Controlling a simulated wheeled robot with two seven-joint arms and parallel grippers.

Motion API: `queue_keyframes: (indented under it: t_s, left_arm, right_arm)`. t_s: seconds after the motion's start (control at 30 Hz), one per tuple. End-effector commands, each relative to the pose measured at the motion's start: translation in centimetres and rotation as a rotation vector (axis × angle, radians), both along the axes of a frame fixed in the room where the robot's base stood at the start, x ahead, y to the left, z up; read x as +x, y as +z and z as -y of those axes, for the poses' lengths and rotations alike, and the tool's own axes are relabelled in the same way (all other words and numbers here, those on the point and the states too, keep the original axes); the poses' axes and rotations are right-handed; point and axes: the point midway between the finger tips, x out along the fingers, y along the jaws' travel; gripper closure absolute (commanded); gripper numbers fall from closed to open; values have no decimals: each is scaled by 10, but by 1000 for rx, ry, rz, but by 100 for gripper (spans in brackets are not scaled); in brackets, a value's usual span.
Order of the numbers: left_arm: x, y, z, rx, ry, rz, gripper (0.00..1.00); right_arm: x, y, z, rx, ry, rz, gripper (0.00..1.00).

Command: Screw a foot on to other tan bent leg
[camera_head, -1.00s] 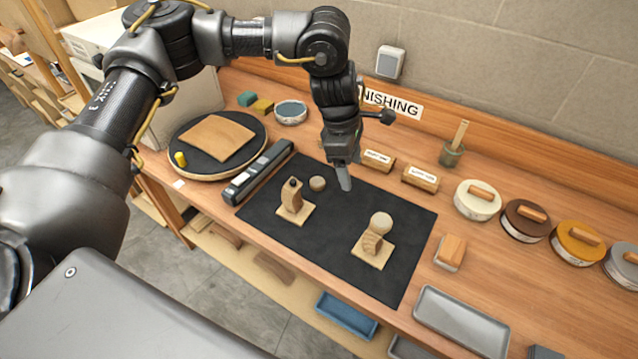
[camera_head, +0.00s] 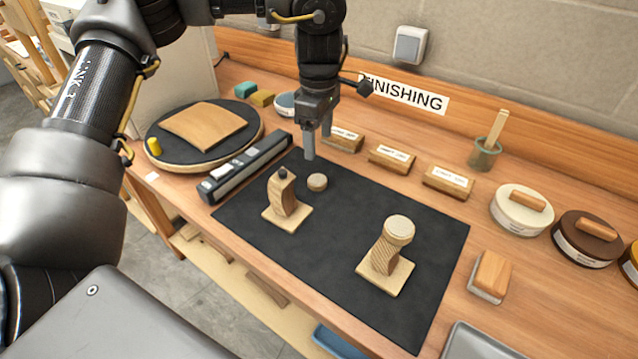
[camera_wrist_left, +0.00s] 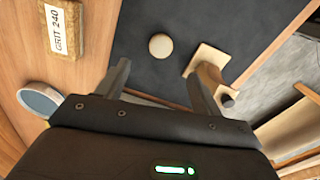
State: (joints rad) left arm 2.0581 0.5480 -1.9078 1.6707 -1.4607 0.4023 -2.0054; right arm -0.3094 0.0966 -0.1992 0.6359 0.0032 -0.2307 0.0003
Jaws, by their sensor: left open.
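A tan bent leg (camera_head: 283,197) stands upright on a square base on the black mat (camera_head: 330,224), with a dark stud on its top. Another tan bent leg (camera_head: 384,253) stands to its right with a round wooden foot (camera_head: 399,229) on top. A loose round wooden foot (camera_head: 317,182) lies on the mat beside the first leg. My left gripper (camera_head: 318,146) is open and empty above the mat's back edge, behind the loose foot. In the left wrist view the loose foot (camera_wrist_left: 160,46) and the studded leg (camera_wrist_left: 210,78) show beyond the fingers. My right gripper is not visible.
A round turntable (camera_head: 160,150) with a tan sheet stands at left, beside a long black-grey tool (camera_head: 246,167). Labelled wooden blocks (camera_head: 392,159) line the back. Round tins (camera_head: 520,209) and a sanding block (camera_head: 491,276) are at right. The mat's middle is clear.

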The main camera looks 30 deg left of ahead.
Motion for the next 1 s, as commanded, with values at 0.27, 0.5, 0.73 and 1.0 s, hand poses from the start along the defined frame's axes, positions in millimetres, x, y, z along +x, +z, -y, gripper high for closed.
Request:
queue_keyframes:
  t_s: [0.27, 0.5, 0.73, 1.0]
  left_arm:
    - [0, -29, 1, -1, -3, -5, 33]
    - [1, -54, 2, -1, -5, -2, 33]
    - [1, -57, 2, 0, -4, 1, 33]
    - [-2, -70, -2, 1, -4, -4, 33]
  right_arm:
    - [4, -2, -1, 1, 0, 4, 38]
    - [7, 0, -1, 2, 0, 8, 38]
    - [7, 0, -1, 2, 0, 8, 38]
    - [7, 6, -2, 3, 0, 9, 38]
